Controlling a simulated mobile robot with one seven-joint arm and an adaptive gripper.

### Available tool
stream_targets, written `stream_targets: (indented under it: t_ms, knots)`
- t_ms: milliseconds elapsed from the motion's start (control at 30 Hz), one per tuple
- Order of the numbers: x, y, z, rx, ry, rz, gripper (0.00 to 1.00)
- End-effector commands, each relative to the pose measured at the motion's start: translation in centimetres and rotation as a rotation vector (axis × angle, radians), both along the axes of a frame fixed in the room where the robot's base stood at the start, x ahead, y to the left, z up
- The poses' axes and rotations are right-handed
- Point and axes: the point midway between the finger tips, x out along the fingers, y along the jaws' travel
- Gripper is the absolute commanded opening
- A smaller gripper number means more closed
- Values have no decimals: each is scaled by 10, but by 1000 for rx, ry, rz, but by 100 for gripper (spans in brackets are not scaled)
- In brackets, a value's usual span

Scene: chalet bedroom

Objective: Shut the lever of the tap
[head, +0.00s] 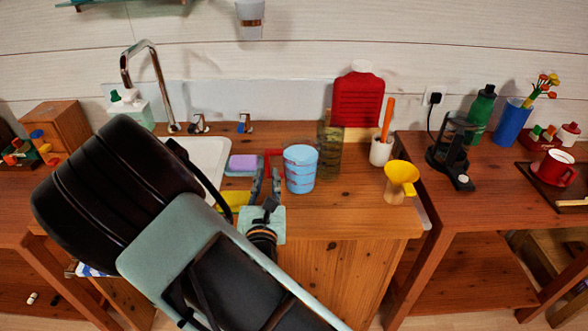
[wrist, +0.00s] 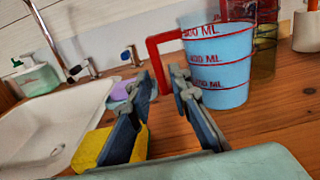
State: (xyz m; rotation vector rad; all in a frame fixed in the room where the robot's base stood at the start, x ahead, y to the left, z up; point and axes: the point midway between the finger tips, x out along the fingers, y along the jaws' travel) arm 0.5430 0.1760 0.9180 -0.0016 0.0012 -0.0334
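The tap has a tall curved chrome spout (head: 148,75) behind the sink (head: 212,150). A chrome fitting (head: 200,124) and a second small fitting with a blue mark (head: 245,123) stand to the right of the spout's base. Both fittings also show in the wrist view, chrome (wrist: 83,70) and blue-marked (wrist: 131,55). I cannot tell how either lever is set. My gripper (head: 267,174) is over the counter in front of the fittings, apart from them. Its two fingers (wrist: 161,78) stand apart with nothing held between them.
A blue measuring cup (head: 301,170) with a red handle (wrist: 160,60) stands close right of my fingers. A purple sponge (head: 243,162) and a yellow item (wrist: 95,148) lie by the sink. A soap bottle (wrist: 35,78) stands left. A yellow funnel (head: 401,178) stands further right.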

Motion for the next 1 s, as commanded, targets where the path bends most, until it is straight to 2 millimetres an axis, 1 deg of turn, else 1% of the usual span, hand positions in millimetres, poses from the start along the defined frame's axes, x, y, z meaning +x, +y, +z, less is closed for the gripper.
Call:
stream_targets:
  t_ms: [167, 400, 500, 767, 933, 1000]
  knots:
    - [13, 0, 1, 1, -1, -1, 18]
    - [48, 1, 3, 0, -2, -2, 18]
    - [58, 0, 3, 1, -2, -3, 18]
    - [60, 1, 3, 1, -1, -2, 18]
    - [60, 1, 3, 1, -1, -2, 0]
    - [60, 1, 3, 2, -1, -2, 0]
